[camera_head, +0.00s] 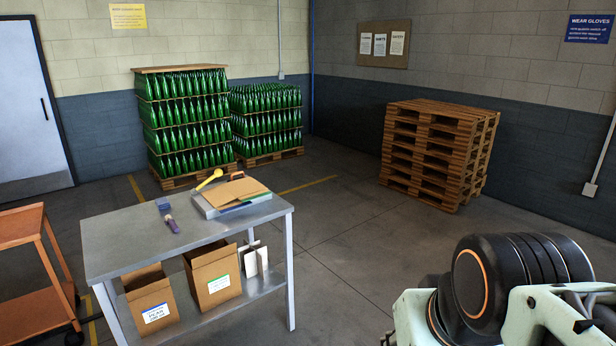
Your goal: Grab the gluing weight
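A metal table (130,243) stands left of centre. On its right part is a pale flat tray or stack (203,205) with a tan envelope-like sheet (232,193) on top. A small dark brown object (236,176) shows at the sheet's back edge, and a yellow object with a round end (208,180) lies beside it. A small blue item (163,204) and a purple item (172,224) lie on the tabletop to the left. I cannot tell which of these is the gluing weight. My arm's links fill the lower right; my gripper is not in view.
The lower shelf holds two open cardboard boxes (213,281) and white cards (256,262). An orange cart (35,290) stands at left. Green bottles on pallets (185,120) and stacked pallets (436,150) stand behind. The floor right of the table is clear.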

